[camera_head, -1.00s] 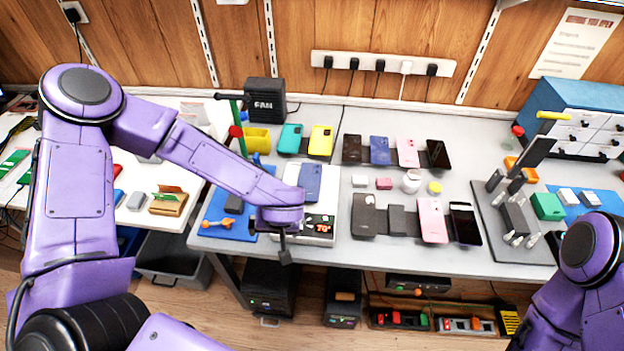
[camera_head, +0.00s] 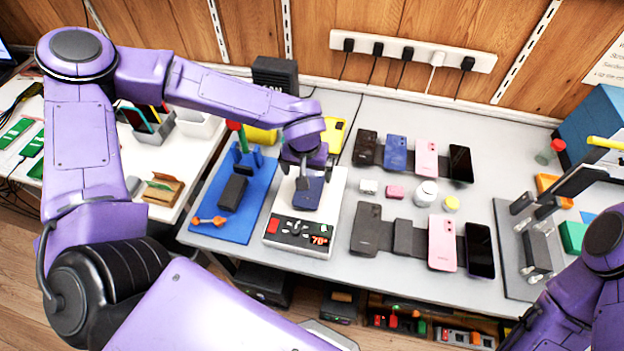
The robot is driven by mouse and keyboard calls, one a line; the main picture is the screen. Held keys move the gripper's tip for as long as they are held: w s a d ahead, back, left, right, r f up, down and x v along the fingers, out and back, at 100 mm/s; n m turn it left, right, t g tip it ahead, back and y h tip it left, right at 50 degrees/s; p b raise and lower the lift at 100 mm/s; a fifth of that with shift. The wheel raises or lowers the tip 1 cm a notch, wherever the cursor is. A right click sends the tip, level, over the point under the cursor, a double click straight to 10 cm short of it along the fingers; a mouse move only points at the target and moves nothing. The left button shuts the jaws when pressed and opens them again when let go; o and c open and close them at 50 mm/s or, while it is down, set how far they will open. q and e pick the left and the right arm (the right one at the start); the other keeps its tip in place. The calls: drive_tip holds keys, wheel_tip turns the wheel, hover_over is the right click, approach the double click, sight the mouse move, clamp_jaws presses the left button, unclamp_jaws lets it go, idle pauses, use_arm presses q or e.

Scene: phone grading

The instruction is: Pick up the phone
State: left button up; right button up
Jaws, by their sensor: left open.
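A dark blue phone (camera_head: 308,194) lies on the white heating plate (camera_head: 275,216), which has a control panel and a red number display at its front. My left gripper (camera_head: 303,178) points down over the upper part of this phone, with its jaws open. The gripper hides that end of the phone, and I cannot tell whether the fingers touch it. Of my right arm, only links show at the lower right; its gripper is out of view.
A blue mat (camera_head: 237,228) with a dark block (camera_head: 233,191) and an orange tool (camera_head: 209,221) lies left of the plate. Several phones, such as a pink one (camera_head: 442,243), lie in two rows to the right. A yellow phone (camera_head: 334,133) is behind the gripper.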

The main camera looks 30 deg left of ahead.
sight(311, 183)
use_arm(q)
drive_tip(key=f, duration=0.2)
drive_tip(key=w+f, duration=0.1)
drive_tip(key=f, duration=0.1)
drive_tip(key=w+f+p, duration=0.1)
drive_tip(key=f, duration=0.1)
drive_tip(key=shift+f, duration=0.3)
drive_tip(key=shift+s, duration=0.1)
drive_tip(key=c, duration=1.1)
drive_tip(key=shift+a+r, duration=0.1)
drive_tip(key=shift+c, duration=0.2)
